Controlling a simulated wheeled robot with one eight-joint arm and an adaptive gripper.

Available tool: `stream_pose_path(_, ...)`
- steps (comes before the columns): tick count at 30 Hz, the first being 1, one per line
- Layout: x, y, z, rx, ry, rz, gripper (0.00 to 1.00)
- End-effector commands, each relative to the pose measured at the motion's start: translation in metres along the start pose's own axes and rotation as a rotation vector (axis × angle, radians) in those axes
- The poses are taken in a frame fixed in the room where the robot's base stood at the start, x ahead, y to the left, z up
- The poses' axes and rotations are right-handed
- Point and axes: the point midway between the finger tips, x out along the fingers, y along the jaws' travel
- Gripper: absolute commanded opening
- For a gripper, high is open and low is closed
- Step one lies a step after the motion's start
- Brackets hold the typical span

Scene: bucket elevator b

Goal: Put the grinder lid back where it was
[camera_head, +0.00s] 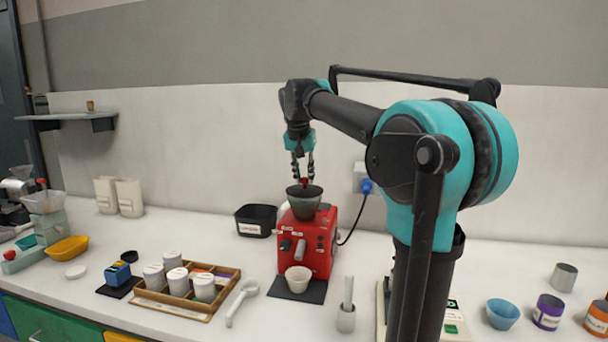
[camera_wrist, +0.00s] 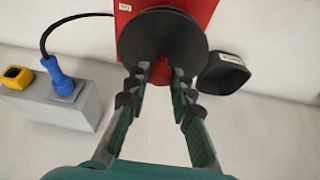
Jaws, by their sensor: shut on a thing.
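The red grinder (camera_head: 308,240) stands on the counter with a dark hopper (camera_head: 304,207) on top. The dark round grinder lid (camera_head: 296,189) with a red knob sits at the hopper's top in the head view. I cannot tell whether it is fully seated. In the wrist view the black lid (camera_wrist: 160,48) covers the hopper, and its red knob (camera_wrist: 161,72) is between the fingertips. My gripper (camera_head: 303,178) points down over the grinder and is shut on the lid's knob. It also shows in the wrist view (camera_wrist: 161,80).
A black bin (camera_head: 256,221) stands left of the grinder, and a white cup (camera_head: 298,279) stands in front. A wooden tray (camera_head: 228,300) with white canisters is at left. A blue plug (camera_head: 367,187) and cable are right of the grinder.

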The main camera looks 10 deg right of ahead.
Motion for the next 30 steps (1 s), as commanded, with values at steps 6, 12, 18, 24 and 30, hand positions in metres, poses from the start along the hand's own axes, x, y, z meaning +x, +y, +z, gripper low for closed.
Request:
stream_pose_path(6, 0.003, 0.0, 0.001, 0.0, 0.0, 0.0, 0.24)
stream_pose_path(12, 0.003, 0.0, 0.001, 0.0, 0.0, 0.0, 0.43)
stream_pose_path(18, 0.003, 0.0, 0.001, 0.0, 0.0, 0.0, 0.43)
stream_pose_path(24, -0.007, 0.0, -0.003, 0.0, 0.0, 0.0, 0.43)
stream_pose_path(30, -0.045, 0.0, -0.003, -0.001, 0.0, 0.0, 0.43)
